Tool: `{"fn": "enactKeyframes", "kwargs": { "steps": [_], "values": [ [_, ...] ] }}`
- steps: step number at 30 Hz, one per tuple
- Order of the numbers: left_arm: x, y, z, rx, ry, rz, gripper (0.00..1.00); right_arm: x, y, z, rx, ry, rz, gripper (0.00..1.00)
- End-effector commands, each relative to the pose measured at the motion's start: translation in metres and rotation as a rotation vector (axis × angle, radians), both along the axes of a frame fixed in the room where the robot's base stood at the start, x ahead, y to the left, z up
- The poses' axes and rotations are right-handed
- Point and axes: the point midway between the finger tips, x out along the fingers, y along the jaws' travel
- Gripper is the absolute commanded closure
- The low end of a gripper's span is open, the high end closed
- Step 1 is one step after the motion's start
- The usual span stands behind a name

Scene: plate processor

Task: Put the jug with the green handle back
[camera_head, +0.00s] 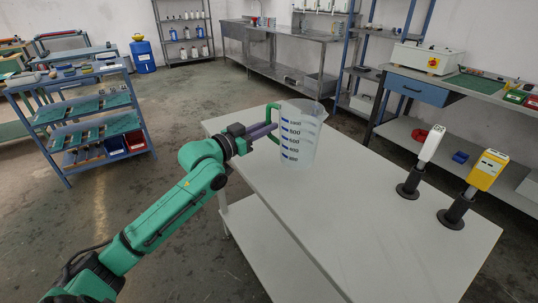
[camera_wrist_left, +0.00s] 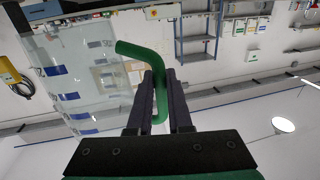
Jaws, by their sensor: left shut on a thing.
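The clear jug (camera_head: 303,135) with dark blue scale marks is at the far left part of the white table (camera_head: 400,230), looking upright. I cannot tell whether its base touches the tabletop. Its green handle (camera_head: 270,119) points left toward my arm. My left gripper (camera_head: 270,131) reaches in from the left and is shut on the handle. In the left wrist view the two dark fingers (camera_wrist_left: 160,100) close around the green handle (camera_wrist_left: 145,55), with the jug wall (camera_wrist_left: 75,75) to the left. My right gripper is out of view.
A white device (camera_head: 432,145) and a yellow device (camera_head: 487,170) stand in black round holders at the table's right side. The table's middle and front are clear. A blue shelf cart (camera_head: 60,165) stands left; a steel bench (camera_head: 285,55) and a workbench (camera_head: 460,85) stand behind.

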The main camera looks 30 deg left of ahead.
Motion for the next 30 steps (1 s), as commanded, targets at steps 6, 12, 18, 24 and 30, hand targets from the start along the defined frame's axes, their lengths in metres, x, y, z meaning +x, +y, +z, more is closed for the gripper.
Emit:
{"fn": "enactKeyframes", "kwargs": {
  "steps": [6, 12, 18, 24, 30],
  "values": [
    [0.0, 0.0, -0.039, -0.002, 0.002, 0.0, 1.0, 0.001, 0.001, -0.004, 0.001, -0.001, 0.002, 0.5],
    [0.0, 0.0, -0.074, -0.001, -0.002, 0.0, 1.0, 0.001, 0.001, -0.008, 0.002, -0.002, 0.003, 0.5],
    [0.0, 0.0, -0.074, 0.001, -0.004, 0.0, 1.0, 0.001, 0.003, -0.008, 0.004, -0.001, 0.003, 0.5],
    [0.0, 0.0, -0.077, 0.0, -0.002, 0.0, 0.53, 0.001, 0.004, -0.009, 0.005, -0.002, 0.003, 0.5],
    [0.0, 0.0, -0.077, 0.001, -0.001, 0.0, 0.53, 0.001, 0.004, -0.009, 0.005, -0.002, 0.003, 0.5]
  ]
}}
